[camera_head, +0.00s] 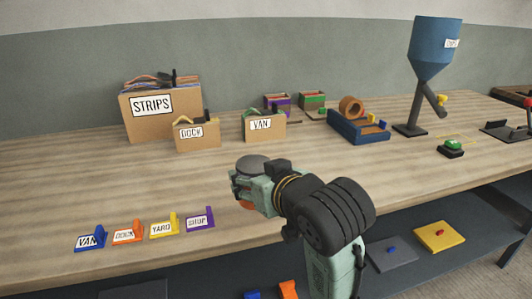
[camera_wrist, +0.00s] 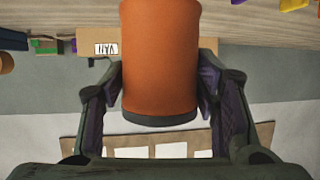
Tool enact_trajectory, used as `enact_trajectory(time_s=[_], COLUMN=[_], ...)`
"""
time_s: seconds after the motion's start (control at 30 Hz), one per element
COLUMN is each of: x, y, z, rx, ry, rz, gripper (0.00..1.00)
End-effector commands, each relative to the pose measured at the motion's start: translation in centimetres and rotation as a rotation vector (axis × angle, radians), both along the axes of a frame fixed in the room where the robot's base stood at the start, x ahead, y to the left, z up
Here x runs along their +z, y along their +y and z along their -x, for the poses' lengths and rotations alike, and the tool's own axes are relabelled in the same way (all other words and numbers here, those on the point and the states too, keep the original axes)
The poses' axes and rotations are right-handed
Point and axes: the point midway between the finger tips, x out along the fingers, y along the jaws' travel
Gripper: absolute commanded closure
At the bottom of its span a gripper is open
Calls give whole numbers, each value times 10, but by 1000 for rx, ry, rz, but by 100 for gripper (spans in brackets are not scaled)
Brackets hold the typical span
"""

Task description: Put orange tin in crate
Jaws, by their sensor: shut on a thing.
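The orange tin (camera_wrist: 160,60) is a cylinder with a dark grey end, gripped between the two fingers of my gripper (camera_wrist: 160,82) in the wrist view. In the head view my gripper (camera_head: 250,186) is over the front middle of the bench. The tin's grey top (camera_head: 252,164) shows above the fingers and a little orange below; the rest is hidden. Which container is the crate is not clear. Open-topped cardboard boxes labelled STRIPS (camera_head: 161,121), DOCK (camera_head: 196,138) and VAN (camera_head: 265,127) stand toward the back.
A blue hopper (camera_head: 435,45) rises at right. Coloured label stands, including VAN (camera_head: 90,240) and SHOP (camera_head: 200,222), line the front left edge. Bench is clear between them and the boxes.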

Motion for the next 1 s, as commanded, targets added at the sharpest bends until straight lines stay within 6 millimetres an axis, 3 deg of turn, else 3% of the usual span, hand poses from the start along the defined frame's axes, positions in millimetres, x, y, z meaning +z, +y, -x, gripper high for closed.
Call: enact_trajectory(time_s=[0.23,0.4,0.6,0.8,1.0], x=[4,-7,-11,-16,-41], y=[-4,-9,-14,-16,-16], z=[-31,-79,-122,-135,-135], rx=[-2,-1,-1,-1,-2], ry=[13,8,6,3,8], rz=[1,4,4,5,2], gripper=[80,80,80,80,80])
